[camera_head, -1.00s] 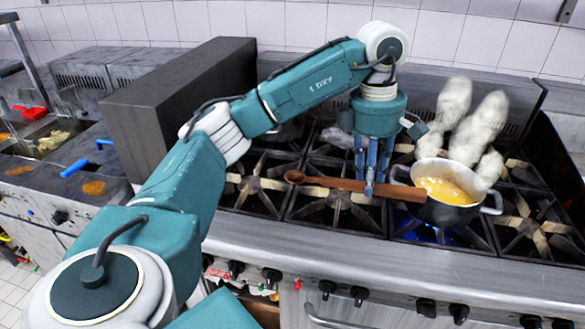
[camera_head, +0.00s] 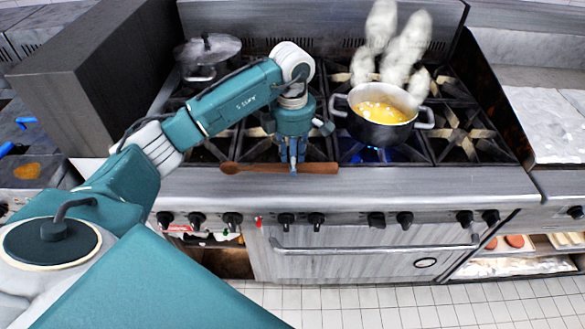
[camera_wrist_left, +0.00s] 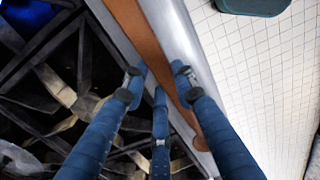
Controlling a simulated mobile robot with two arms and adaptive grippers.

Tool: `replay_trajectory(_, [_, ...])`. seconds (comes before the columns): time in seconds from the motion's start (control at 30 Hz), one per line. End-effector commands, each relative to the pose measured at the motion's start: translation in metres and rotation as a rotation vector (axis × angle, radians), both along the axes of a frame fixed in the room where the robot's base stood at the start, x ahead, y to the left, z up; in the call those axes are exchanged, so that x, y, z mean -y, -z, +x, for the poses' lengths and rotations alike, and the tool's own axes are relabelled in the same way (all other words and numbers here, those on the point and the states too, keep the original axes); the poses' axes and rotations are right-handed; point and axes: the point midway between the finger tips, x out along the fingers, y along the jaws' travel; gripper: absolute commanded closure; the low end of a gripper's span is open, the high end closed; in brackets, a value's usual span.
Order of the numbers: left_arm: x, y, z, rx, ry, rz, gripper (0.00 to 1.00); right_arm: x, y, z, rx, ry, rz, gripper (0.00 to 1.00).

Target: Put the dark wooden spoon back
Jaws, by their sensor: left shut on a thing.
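The dark wooden spoon (camera_head: 315,168) lies level along the front edge of the stove in the head view, its round bowl end to the left. My left gripper (camera_head: 292,168) points down and is shut on its handle. In the left wrist view the spoon (camera_wrist_left: 140,30) passes between the blue fingers of my left gripper (camera_wrist_left: 157,85), over the metal front ledge. Whether the spoon touches the ledge cannot be told. My right gripper is not in view.
A steaming pot of yellow liquid (camera_head: 343,113) stands on a lit burner right of the gripper. A lidded pot (camera_head: 207,72) stands at the back left. Stove knobs and an oven handle (camera_head: 375,248) line the front. A metal counter (camera_head: 545,130) is at the right.

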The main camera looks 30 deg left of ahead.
Motion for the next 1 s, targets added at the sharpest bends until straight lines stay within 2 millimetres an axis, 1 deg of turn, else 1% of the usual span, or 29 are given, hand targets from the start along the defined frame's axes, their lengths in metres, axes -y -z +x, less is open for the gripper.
replay_trajectory(0.17, [0.0, 0.013, -0.001, -0.003, 0.0, -0.001, 0.99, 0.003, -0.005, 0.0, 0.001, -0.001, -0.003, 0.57])
replay_trajectory(0.3, [0.0, 0.035, -0.002, -0.005, -0.001, -0.001, 0.99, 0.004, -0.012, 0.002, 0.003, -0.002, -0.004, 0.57])
replay_trajectory(0.4, [0.0, 0.045, -0.001, -0.002, 0.0, 0.0, 0.99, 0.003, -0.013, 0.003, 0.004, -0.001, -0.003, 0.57])
replay_trajectory(0.63, [0.0, 0.046, 0.0, 0.0, 0.0, 0.0, 0.99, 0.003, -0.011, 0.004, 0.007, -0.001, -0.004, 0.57])
replay_trajectory(0.73, [0.0, 0.05, 0.0, 0.0, 0.0, 0.0, 0.99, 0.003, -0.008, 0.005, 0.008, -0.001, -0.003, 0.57])
replay_trajectory(0.77, [0.0, 0.049, 0.0, 0.0, 0.0, 0.0, 0.69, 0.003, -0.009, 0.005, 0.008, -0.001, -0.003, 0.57])
replay_trajectory(0.8, [0.0, 0.048, 0.0, 0.0, 0.0, 0.0, 0.61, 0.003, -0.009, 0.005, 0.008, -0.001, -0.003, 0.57])
replay_trajectory(0.83, [0.0, 0.048, 0.0, 0.0, 0.0, 0.0, 0.55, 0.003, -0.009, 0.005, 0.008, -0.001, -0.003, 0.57])
replay_trajectory(1.0, [0.0, 0.048, 0.0, 0.0, 0.0, 0.0, 0.54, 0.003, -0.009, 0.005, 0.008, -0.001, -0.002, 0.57])
